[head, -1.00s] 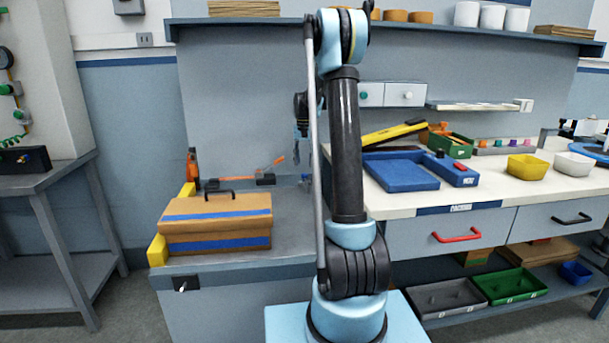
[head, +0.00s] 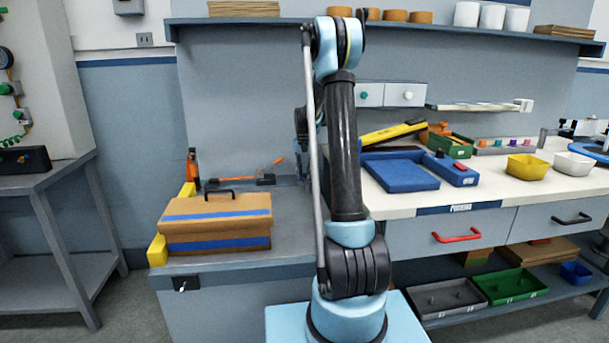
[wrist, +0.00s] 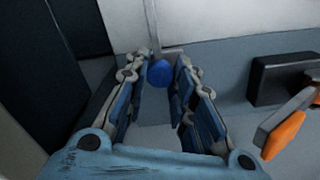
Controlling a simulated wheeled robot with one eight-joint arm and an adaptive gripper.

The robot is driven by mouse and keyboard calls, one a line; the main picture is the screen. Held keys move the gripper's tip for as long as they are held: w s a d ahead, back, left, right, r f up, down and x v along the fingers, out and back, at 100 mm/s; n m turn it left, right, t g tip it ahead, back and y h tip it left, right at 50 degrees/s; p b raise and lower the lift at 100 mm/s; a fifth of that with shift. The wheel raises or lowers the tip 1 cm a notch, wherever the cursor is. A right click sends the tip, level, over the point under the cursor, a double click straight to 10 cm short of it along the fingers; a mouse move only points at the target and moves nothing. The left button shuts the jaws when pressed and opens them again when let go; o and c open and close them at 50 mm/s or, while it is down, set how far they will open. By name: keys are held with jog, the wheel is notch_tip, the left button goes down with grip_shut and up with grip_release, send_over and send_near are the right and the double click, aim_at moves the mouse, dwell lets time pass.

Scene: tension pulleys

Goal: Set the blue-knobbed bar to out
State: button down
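A round blue knob (wrist: 160,73) shows in the wrist view between the two fingers of my gripper (wrist: 164,62). The fingers are apart, one on each side of the knob, and a narrow gap shows on the right; I cannot tell whether the left finger touches it. A thin grey strip behind the knob may be its bar, but most of it is hidden. In the head view my own arm hides the knob, and my gripper is mostly hidden behind the rod and arm links.
A blue tray (head: 400,172) lies on the white bench at right.

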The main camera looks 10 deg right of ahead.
jog(key=shift+d, duration=1.75)
jog(key=c, duration=1.3)
grip_release()
jog(key=shift+c, duration=0.2)
jog(key=shift+r, duration=0.15)
notch_tip(320, 180, up, 12)
jog(key=shift+f, duration=0.2)
jog(key=shift+w, duration=0.1)
